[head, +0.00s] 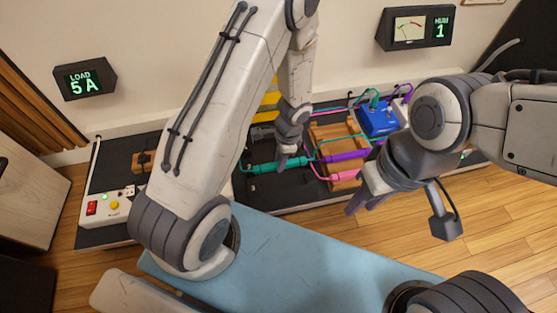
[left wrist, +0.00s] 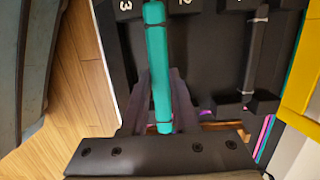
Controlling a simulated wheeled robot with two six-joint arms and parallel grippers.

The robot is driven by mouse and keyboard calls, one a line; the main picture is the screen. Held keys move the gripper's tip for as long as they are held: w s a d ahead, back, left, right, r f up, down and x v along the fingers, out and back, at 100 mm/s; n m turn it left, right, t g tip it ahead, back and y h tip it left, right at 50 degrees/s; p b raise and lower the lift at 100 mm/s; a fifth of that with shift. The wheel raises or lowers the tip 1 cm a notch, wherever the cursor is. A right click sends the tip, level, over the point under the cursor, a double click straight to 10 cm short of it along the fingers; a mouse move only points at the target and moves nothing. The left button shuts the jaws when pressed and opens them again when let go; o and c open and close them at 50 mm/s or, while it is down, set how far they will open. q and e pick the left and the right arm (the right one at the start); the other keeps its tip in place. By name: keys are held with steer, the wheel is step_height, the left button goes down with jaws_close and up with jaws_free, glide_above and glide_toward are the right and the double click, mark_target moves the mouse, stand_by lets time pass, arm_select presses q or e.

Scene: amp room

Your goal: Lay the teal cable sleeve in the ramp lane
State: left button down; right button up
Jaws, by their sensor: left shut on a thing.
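The teal cable sleeve (head: 278,165) lies across the dark bench below my left gripper (head: 288,158) in the head view. My left gripper is shut on it. In the left wrist view the teal sleeve (left wrist: 157,60) runs lengthwise between the fingers of my left gripper (left wrist: 160,88). Its far end reaches a black lane block (left wrist: 187,8) marked with numbers, 3 and 2 among them. Whether the sleeve rests in a lane or hangs just above it, I cannot tell. My right gripper (head: 368,205) is empty, its fingers apart, over the bench's front edge.
A purple sleeve (head: 345,156) and a pink sleeve (head: 345,175) lie on a wooden rack (head: 325,132), with a blue box (head: 377,118) behind. Thin cables run among them. A switch panel (head: 108,205) stands left. A blue-topped surface (head: 300,250) is in front, mostly clear.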

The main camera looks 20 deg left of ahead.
arm_select(q)
steer(key=shift+f+b, duration=2.45)
steer(key=shift+f, duration=0.55)
steer(key=c, duration=0.6)
jaws_free()
steer(key=r+p, duration=0.2)
steer(key=r, duration=0.1)
steer(key=r+p, duration=0.3)
steer(key=r, duration=0.1)
steer(key=d+r+p, duration=0.1)
steer(key=r+p, duration=0.2)
steer(key=shift+w+d+r, duration=0.1)
steer(key=shift+w+r, duration=0.1)
steer(key=shift+w, duration=0.2)
